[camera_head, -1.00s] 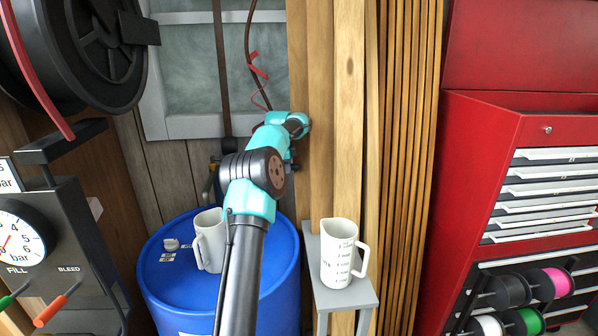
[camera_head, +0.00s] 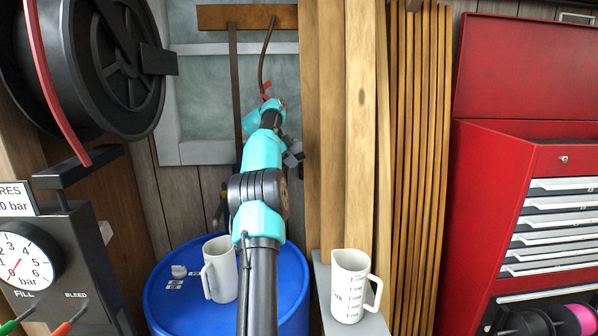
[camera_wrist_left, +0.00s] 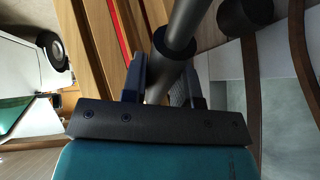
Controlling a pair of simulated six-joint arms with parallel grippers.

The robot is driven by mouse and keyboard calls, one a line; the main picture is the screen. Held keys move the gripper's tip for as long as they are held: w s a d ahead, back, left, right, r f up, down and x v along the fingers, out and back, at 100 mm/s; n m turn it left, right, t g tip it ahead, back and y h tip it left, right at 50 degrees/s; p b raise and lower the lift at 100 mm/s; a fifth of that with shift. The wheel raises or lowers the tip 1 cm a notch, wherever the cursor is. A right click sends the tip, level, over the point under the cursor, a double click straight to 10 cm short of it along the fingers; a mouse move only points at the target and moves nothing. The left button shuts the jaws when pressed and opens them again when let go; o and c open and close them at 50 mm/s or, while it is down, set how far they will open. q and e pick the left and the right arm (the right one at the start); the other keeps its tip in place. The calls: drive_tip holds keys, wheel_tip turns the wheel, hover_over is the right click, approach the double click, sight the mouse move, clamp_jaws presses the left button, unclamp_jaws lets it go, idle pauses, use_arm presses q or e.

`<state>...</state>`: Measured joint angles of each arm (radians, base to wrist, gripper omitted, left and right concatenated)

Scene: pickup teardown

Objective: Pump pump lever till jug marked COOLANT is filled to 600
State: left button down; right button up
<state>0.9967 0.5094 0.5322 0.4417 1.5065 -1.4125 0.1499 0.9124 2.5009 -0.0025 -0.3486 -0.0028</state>
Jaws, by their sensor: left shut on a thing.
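My left gripper (camera_wrist_left: 166,70) is shut on a dark grey rod, which appears to be the pump lever (camera_wrist_left: 183,35), in the left wrist view. In the head view my left gripper (camera_head: 279,106) is high above the blue drum, mostly hidden by my own arm. The pump body is largely hidden behind that arm. A pale jug (camera_head: 220,268) stands upright on the drum's lid. Another pale jug (camera_head: 352,285) with dark printed marks stands upright on a grey stand. I cannot read COOLANT on either, nor see their fill levels. My right gripper is out of view.
The blue drum (camera_head: 173,305) stands below my arm. The grey stand (camera_head: 375,326) is right of it. Wooden boards (camera_head: 355,130) lean behind. A red tool cabinet (camera_head: 500,170) is at right, a gauge panel (camera_head: 75,250) and hose reel (camera_head: 110,60) at left.

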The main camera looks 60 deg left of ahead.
use_arm(q)
drive_tip(key=shift+s+a+r+t, duration=0.15)
drive_tip(key=shift+s+r+t, duration=0.15)
drive_tip(key=shift+r, duration=0.35)
drive_tip(key=shift+s+a+r+t, duration=0.1)
drive_tip(key=shift+s+r+t, duration=0.2)
drive_tip(key=shift+r, duration=0.35)
drive_tip(key=c, duration=0.9)
unclamp_jaws()
drive_tip(key=shift+s+r, duration=0.1)
